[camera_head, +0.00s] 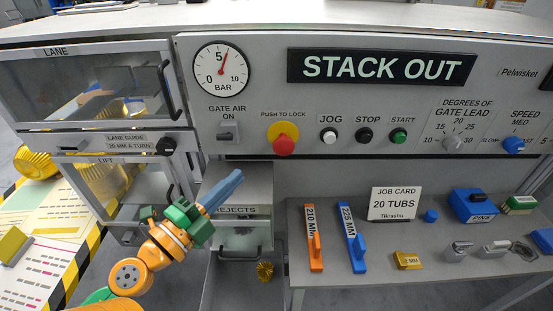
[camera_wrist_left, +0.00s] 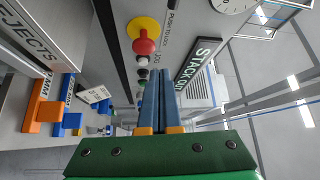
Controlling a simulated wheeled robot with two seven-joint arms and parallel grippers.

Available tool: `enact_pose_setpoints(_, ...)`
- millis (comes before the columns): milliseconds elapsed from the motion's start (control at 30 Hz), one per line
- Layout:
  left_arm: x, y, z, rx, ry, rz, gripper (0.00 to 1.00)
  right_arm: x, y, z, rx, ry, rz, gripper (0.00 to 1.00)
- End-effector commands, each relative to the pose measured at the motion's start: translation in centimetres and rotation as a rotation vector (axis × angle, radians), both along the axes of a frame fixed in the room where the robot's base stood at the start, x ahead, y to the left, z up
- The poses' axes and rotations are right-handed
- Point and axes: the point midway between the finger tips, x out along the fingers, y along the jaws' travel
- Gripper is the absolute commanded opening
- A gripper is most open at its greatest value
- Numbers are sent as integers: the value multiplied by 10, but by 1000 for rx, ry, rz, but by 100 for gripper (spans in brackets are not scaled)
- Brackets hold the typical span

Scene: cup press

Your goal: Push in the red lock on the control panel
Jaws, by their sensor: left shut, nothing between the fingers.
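The red lock button (camera_head: 284,141) sits on a yellow disc under the label PUSH TO LOCK on the grey control panel (camera_head: 260,95). It also shows in the left wrist view (camera_wrist_left: 144,45), ahead of the fingertips and a little left of them. My left gripper (camera_head: 236,176) is shut and empty, its blue fingers pointing up and right. In the head view its tips lie below and left of the red button, apart from it. In the left wrist view the shut fingers (camera_wrist_left: 160,75) point toward the panel. My right gripper is in neither view.
White, black and green buttons (camera_head: 364,135) stand right of the lock. A gate air switch (camera_head: 227,130) is on its left. A shelf (camera_head: 340,275) holds orange and blue handled tools, a job card (camera_head: 394,203) and small parts.

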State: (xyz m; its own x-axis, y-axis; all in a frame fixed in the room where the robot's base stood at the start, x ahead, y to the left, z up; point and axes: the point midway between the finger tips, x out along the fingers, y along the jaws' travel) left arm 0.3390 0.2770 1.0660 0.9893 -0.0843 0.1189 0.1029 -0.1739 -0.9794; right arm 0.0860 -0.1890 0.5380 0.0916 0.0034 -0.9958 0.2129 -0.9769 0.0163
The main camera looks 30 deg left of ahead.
Motion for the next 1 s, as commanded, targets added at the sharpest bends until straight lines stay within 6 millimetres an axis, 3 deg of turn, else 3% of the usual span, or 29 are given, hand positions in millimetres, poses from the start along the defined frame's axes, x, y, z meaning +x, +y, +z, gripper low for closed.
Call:
enact_pose_setpoints(167,-5,-20,-14,174,86,-131,0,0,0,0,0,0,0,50)
enact_pose_setpoints(567,-1,-22,-14,184,91,-143,0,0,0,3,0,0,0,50)
enact_pose_setpoints(767,18,-29,-12,188,94,-149,0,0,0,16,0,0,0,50)
enact_pose_setpoints(900,45,-34,-7,188,90,-144,0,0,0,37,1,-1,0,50)
enact_pose_setpoints(1000,61,-37,-10,182,84,-141,0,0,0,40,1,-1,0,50)
